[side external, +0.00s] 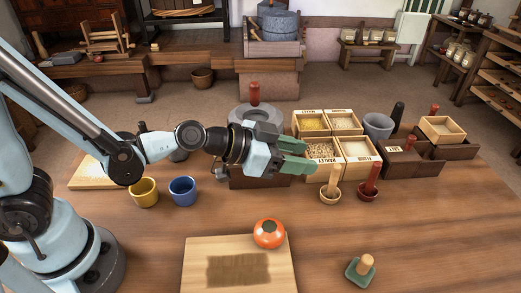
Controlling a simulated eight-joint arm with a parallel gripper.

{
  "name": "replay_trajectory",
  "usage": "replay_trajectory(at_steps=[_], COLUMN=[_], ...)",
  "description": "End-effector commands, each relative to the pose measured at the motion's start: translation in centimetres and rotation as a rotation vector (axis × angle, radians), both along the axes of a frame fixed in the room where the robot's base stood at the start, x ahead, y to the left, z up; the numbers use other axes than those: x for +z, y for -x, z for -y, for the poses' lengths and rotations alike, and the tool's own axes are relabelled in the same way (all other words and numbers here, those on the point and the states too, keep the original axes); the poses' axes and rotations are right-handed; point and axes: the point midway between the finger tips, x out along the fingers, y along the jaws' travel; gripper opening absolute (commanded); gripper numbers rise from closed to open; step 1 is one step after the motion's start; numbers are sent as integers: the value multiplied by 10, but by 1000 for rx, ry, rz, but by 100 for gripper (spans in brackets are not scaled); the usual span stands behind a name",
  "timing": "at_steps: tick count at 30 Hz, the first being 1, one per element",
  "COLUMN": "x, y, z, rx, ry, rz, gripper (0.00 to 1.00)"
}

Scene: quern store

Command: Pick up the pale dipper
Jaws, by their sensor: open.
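The pale dipper (331,186) stands on the table in front of the grain boxes, its light wooden handle upright above a round pale base. My gripper (308,156) has green fingers that point right in the picture. It is open, with a gap between the fingers and nothing visible in it. It is above and slightly left of the pale dipper in the picture, in front of the box marked barley. The gripper and dipper look apart; the height between them is hard to tell.
A dark red dipper (369,182) stands close right of the pale one. Grain boxes (358,158) stand behind. An orange round object (269,233) sits on a board (209,250). A green-based, pale-handled object (361,269) stands at front right. The table between is clear.

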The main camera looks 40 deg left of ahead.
Motion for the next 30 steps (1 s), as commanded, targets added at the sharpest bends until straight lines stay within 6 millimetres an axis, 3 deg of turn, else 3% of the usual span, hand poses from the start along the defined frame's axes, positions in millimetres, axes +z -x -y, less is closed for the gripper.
replay_trajectory(at_steps=[4,11,24,30], x=[-21,-33,-54,-58], y=[-1,-2,-45,-53], z=[0,1,32,37], rx=[1,0,0,2], ry=[0,0,-2,0], rz=[-1,-2,-1,-2], gripper=[50,50,50,50])
